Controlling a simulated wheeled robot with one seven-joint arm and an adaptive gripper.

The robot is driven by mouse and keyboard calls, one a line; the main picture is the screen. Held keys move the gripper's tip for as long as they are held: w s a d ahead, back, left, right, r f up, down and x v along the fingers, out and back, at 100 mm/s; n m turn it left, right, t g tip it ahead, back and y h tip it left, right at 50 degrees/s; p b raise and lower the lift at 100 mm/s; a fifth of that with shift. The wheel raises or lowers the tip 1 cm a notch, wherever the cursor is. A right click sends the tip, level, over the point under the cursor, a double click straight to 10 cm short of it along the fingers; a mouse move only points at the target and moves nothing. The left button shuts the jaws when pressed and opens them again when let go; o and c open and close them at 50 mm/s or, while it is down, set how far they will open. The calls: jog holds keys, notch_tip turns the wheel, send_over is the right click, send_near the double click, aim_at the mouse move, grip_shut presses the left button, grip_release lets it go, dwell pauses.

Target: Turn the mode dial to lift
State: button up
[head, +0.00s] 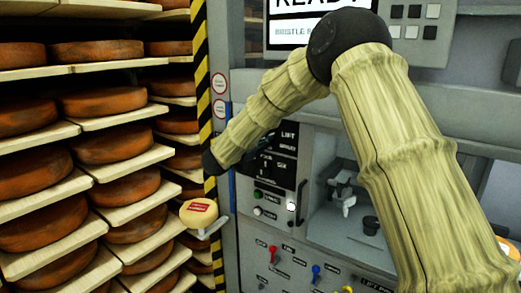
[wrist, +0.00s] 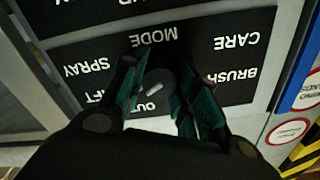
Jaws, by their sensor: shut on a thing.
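The mode dial (wrist: 160,76) is a dark round knob on a black panel (wrist: 240,32), seen upside down in the wrist view. Around it are the labels MODE, CARE, BRUSH, OUT, SPRAY and a partly covered one ending in "FT". A short white mark on the dial lies close to OUT, slightly tilted; its exact setting is hard to tell. My gripper (wrist: 157,88) has its teal-padded fingers on both sides of the dial, shut on it. In the head view the black panel (head: 286,137) shows LIFT, and my arm hides most of the gripper and dial.
Shelves of cheese wheels (head: 107,143) stand at the left.

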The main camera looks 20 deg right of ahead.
jog(key=shift+f+m+b, duration=0.2)
jog(key=shift+m+b, duration=0.5)
jog(key=shift+b, duration=0.2)
jog(key=o, duration=1)
jog(key=shift+o, duration=0.2)
jog(key=shift+s+d+r, duration=0.15)
jog(key=shift+s+d, duration=0.05)
jog(key=shift+w+a+r, duration=0.1)
jog(key=shift+a+r, duration=0.1)
